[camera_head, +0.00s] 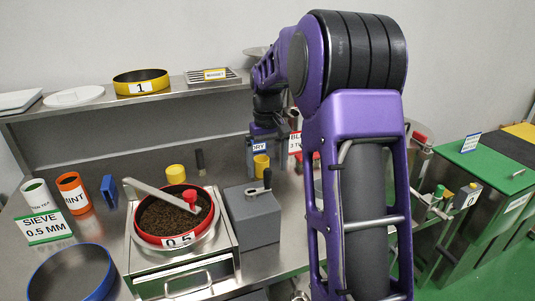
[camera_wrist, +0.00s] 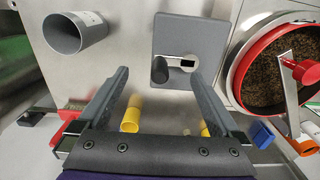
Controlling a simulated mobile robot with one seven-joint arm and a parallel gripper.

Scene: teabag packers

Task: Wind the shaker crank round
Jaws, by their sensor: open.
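The shaker crank is a short arm with a black upright knob (camera_head: 267,180) on top of a grey box (camera_head: 255,222), right of the sieve. In the wrist view the crank's black knob (camera_wrist: 159,70) shows between my fingers' lines, with the crank arm (camera_wrist: 180,62) pointing right from it. My gripper (camera_wrist: 160,78) is open and empty, pointing toward the box; I cannot tell its height above the knob. A red-rimmed sieve (camera_head: 204,232) marked 0.5 holds dark leaves beside the box. A metal bar with a red knob (camera_head: 190,196) crosses it.
A yellow cup (camera_head: 261,166) stands behind the box, another yellow one (camera_head: 176,173) behind the sieve. A blue-rimmed pan (camera_head: 72,278) and an orange MINT cup (camera_head: 73,190) stand at left.

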